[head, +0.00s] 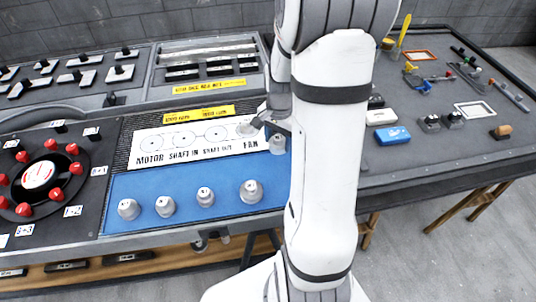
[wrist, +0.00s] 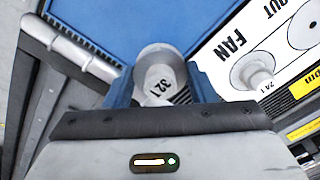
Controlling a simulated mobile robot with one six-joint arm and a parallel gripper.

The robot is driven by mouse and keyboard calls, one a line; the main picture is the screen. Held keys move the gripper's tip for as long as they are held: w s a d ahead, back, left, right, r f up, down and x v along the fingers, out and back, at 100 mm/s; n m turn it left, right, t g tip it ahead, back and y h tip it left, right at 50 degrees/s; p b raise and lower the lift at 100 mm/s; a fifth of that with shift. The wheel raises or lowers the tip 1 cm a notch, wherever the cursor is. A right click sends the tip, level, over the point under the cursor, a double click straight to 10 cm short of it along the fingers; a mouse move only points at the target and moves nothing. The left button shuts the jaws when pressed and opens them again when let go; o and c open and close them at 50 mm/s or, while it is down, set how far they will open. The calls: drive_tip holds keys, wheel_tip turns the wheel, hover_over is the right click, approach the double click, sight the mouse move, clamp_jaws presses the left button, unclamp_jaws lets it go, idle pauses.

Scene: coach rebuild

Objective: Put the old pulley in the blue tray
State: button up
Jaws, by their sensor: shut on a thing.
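My gripper (head: 277,129) is shut on a grey-white pulley (head: 277,145) over the right end of the blue tray (head: 190,182). In the wrist view this pulley (wrist: 153,62) sits between the blue fingertips and carries a label that seems to read 32.1. I cannot tell whether it touches the tray's surface. Several other grey pulleys (head: 205,196) stand in a row along the tray's front. Another pulley (wrist: 252,70) stands at the FAN mark of the white diagram board (head: 150,142), left of my gripper in the head view.
A dial board with red knobs (head: 38,175) is at the left. Dark panels with black-handled parts (head: 85,60) lie behind. A blue box (head: 393,136), small tools and frames lie on the right. My arm hides the middle of the bench. The tray's middle is bare.

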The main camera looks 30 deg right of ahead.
sight(277, 160)
drive_tip(key=shift+f, duration=2.8)
drive_tip(key=shift+f, duration=0.25)
drive_tip(key=o, duration=1)
drive_tip(key=shift+r, duration=0.1)
